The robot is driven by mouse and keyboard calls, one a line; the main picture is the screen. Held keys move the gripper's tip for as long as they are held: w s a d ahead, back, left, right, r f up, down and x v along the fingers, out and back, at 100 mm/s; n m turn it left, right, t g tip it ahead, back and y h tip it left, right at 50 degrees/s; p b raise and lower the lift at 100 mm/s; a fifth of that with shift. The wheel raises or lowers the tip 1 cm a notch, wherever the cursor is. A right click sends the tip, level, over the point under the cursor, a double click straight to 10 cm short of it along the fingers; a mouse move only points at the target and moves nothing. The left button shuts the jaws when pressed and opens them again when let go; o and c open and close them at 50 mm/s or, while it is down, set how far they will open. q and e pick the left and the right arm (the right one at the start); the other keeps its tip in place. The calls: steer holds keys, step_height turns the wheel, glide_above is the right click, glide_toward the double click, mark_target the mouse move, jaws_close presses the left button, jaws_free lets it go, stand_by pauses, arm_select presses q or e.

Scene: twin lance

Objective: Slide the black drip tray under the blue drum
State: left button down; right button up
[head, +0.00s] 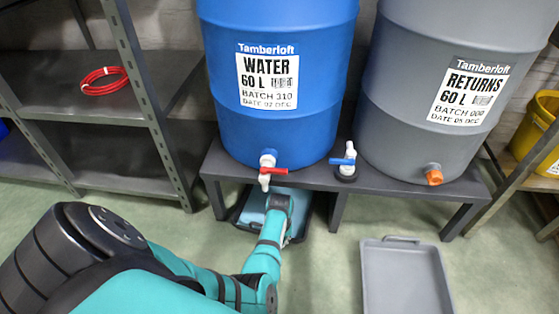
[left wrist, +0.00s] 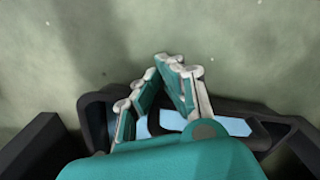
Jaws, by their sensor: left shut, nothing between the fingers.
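The blue drum (head: 275,110) stands on a dark bench, with a red-handled tap (head: 268,170) at its lower front. The black drip tray (head: 238,216) is on the floor below that tap, between bench legs; its back part is hidden by the bench and my arm covers part of it. A light blue surface shows inside it. My left gripper (head: 286,239) is down at the tray, mostly hidden by my arm in the head view. In the left wrist view my left gripper (left wrist: 158,85) is shut and empty, across the dark tray rim (left wrist: 97,100); contact is unclear. My right gripper is out of view.
A grey tray (head: 402,280) lies on the floor at the right. A grey drum (head: 430,90) and a loose blue-handled tap (head: 346,163) are on the bench (head: 400,192). A shelf with a red hose coil (head: 104,81) stands left. A yellow bucket (head: 535,135) is at right.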

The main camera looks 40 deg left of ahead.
arm_select(q)
steer(key=shift+w+a, duration=0.85)
steer(key=shift+a, duration=0.15)
steer(key=shift+w+a, duration=0.15)
steer(key=shift+a, duration=0.05)
steer(key=shift+d, duration=0.1)
